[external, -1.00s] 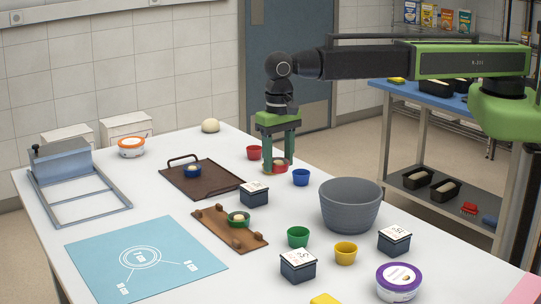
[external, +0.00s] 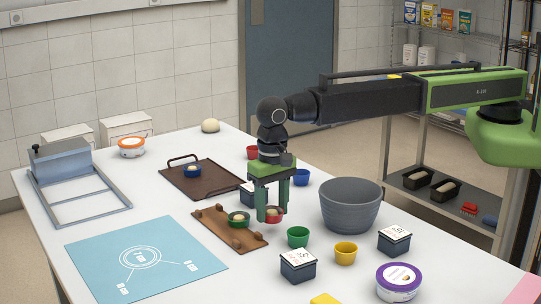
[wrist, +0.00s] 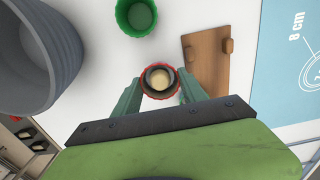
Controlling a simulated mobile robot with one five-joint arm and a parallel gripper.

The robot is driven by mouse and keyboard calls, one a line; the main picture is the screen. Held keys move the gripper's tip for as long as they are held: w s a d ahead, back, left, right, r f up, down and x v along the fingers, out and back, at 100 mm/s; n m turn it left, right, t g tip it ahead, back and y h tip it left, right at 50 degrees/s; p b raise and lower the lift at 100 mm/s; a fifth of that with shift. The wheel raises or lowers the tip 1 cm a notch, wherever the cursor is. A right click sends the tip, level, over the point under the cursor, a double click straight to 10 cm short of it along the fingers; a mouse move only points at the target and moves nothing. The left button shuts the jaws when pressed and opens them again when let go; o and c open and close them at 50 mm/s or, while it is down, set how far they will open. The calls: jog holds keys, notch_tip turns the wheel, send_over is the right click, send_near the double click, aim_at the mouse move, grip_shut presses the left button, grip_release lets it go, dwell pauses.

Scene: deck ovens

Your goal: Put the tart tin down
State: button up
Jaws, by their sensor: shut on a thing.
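My gripper (external: 273,212) is shut on a red tart tin (external: 273,216) with pale dough in it. In the wrist view the tin (wrist: 160,82) sits upright between the two green fingers (wrist: 158,90). It is beside the brown wooden board (external: 212,222), near its right edge; I cannot tell whether it touches the table. The board also shows in the wrist view (wrist: 205,62). A green tin with dough (external: 238,219) stands on the board. A blue tin with dough (external: 193,171) stands on the dark tray (external: 216,186).
Close to the held tin are an empty green tin (external: 298,237), a dark box with a white top (external: 298,264) and the grey bowl (external: 350,205). A yellow tin (external: 345,253) and a blue tin (external: 301,177) stand nearby. The blue mat (external: 145,262) is clear.

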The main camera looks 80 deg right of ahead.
aim_at(272, 218)
notch_tip(272, 218, down, 3)
jog(key=shift+f+b, duration=0.2)
jog(key=shift+b, duration=0.85)
jog(key=shift+r, duration=0.3)
jog(key=shift+f, duration=0.25)
jog(key=o, duration=1.1)
jog(key=shift+r, duration=0.15)
notch_tip(272, 218, up, 12)
jog(key=p, duration=1.2)
jog(key=shift+r+p, duration=0.1)
jog(key=shift+p, duration=0.2)
